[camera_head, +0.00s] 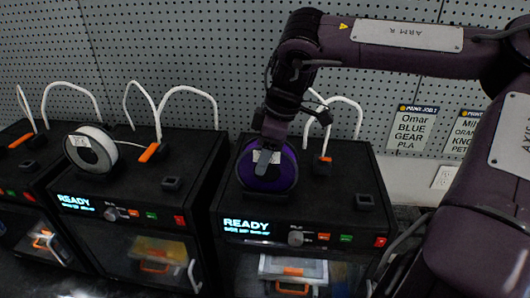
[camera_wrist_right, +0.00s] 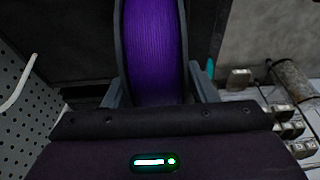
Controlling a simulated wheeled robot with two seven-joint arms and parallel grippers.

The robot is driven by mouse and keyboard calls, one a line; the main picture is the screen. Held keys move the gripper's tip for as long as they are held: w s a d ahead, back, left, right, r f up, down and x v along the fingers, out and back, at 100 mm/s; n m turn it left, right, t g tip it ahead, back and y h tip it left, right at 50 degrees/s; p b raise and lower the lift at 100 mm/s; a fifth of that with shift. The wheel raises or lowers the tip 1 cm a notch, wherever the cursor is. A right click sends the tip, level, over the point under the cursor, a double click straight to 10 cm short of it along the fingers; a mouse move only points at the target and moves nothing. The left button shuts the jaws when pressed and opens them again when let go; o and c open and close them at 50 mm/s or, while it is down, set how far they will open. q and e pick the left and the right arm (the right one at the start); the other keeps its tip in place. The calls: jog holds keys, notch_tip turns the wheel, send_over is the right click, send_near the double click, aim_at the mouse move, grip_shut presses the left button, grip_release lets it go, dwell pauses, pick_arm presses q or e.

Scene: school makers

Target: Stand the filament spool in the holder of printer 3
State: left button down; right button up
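The filament spool (camera_head: 284,174) is purple with dark flanges and a pale label. It stands upright at the left of the top of the right-hand printer (camera_head: 330,190). My right gripper (camera_head: 264,157) reaches down over it from above, one finger across its front face. In the right wrist view the purple winding (camera_wrist_right: 153,50) lies between my two fingers, which sit close against the flanges, so the gripper looks shut on the spool. The holder under the spool is hidden, so I cannot tell whether it is seated. No printer number is readable. My left gripper is out of view.
The middle printer (camera_head: 120,185) carries a white spool (camera_head: 91,149). White curved tubes (camera_head: 346,102) rise behind the printers against the pegboard (camera_head: 190,50). Both printers show READY screens. Job cards (camera_head: 412,128) hang at the right. My right arm crosses the upper right.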

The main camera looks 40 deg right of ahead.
jog(key=shift+o, duration=0.9)
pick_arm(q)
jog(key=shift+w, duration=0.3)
pick_arm(e)
jog(key=shift+d, duration=0.1)
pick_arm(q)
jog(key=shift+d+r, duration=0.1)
pick_arm(e)
jog(key=b+v, duration=0.2)
jog(key=v, duration=0.9)
jog(key=shift+w, duration=0.15)
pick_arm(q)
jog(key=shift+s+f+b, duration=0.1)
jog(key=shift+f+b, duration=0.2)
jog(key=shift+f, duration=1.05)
pick_arm(e)
jog(key=shift+r, duration=0.6)
